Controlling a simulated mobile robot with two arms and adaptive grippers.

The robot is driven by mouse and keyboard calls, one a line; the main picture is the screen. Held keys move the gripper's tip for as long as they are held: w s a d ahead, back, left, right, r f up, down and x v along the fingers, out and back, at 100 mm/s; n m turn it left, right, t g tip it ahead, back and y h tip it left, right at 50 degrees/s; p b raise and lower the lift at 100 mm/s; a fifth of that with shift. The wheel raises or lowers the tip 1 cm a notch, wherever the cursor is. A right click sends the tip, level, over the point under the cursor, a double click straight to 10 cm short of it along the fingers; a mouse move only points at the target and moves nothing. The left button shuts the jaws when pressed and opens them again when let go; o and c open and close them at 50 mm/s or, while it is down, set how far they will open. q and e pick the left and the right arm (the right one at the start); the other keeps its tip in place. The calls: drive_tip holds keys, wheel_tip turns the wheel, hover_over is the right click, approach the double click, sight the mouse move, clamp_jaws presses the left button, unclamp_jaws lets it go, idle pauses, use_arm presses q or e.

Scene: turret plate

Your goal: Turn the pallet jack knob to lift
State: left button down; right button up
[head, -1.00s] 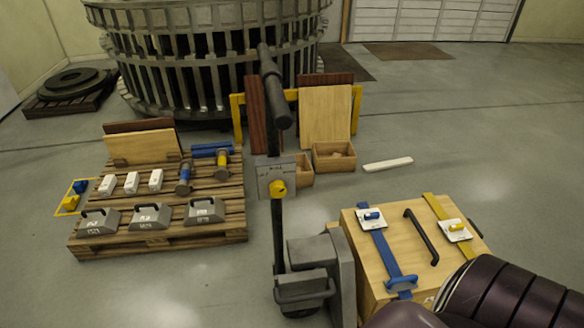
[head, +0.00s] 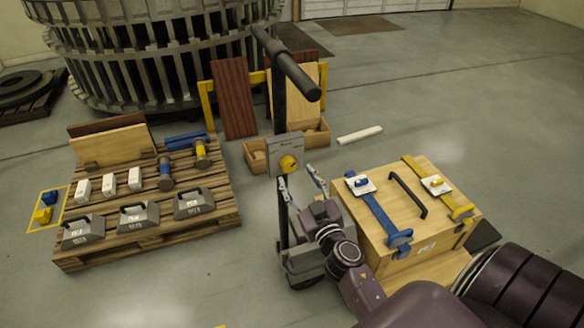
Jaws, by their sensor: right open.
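The yellow pallet jack knob (head: 290,164) sits on a small grey plate (head: 275,152) on the jack's dark upright post. The jack's dark T-shaped handle (head: 286,63) is above it, and its grey base (head: 302,262) stands on the floor, partly hidden by my arm. My right gripper (head: 300,184) is open just below the knob and plate, its two fingers apart and pointing up. It appears not to touch the knob. My left gripper is not in view.
A wooden case (head: 385,222) with blue and yellow straps stands right of the jack, close to my right arm. A wooden pallet (head: 95,255) with weights and tools lies to the left. A small wooden box (head: 259,158) and leaning boards (head: 234,100) are behind the post.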

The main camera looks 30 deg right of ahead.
sight(290, 167)
drive_tip(key=shift+x, duration=2.4)
drive_tip(key=shift+a, duration=0.1)
drive_tip(key=c, duration=1.2)
drive_tip(key=shift+o, duration=0.2)
